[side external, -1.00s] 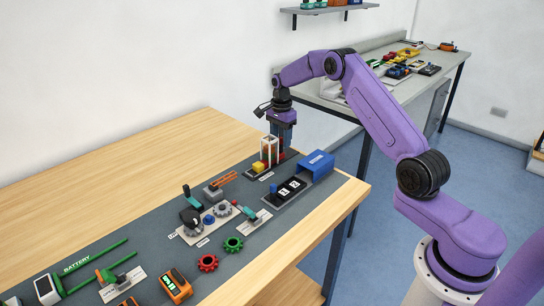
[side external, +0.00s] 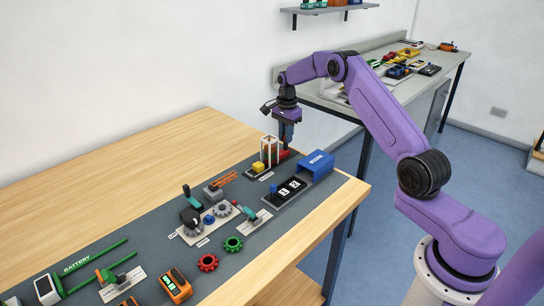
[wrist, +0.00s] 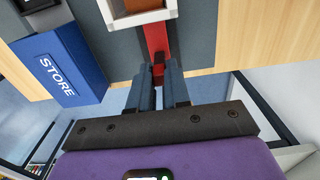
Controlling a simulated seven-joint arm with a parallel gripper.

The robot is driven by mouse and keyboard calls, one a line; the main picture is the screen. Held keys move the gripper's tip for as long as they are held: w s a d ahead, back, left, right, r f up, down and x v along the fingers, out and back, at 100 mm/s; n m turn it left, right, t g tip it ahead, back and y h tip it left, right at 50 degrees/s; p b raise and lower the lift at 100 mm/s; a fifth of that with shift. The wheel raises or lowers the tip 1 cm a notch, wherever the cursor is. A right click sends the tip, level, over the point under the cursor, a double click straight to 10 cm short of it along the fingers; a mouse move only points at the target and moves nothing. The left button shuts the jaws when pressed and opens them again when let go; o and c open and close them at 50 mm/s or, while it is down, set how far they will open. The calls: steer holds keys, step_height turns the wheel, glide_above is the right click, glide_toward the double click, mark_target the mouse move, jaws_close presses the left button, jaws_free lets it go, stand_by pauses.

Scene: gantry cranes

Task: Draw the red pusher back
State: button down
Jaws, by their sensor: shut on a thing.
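The red pusher (side external: 284,155) shows as a red strip at the right foot of the white-framed tower (side external: 262,145) in the side view. In the wrist view, the red pusher (wrist: 156,38) runs from the tower's base (wrist: 138,17) toward my gripper (wrist: 159,72). The blue fingers are shut on the pusher's near end, where a small dark red part shows between the tips. In the side view my gripper (side external: 287,147) points down behind the tower, low over the mat. The far part of the pusher is hidden in the tower.
A blue STORE box (side external: 318,164) stands close by on the right; it also shows in the wrist view (wrist: 62,70). Gears, levers and other small devices fill the mat toward the front left. The table edge is near my gripper.

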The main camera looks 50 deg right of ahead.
steer(key=shift+d, duration=1.5)
steer(key=c, duration=1)
jaws_free()
steer(key=shift+a, duration=0.1)
steer(key=shift+r, duration=0.1)
step_height(320, 180, up, 7)
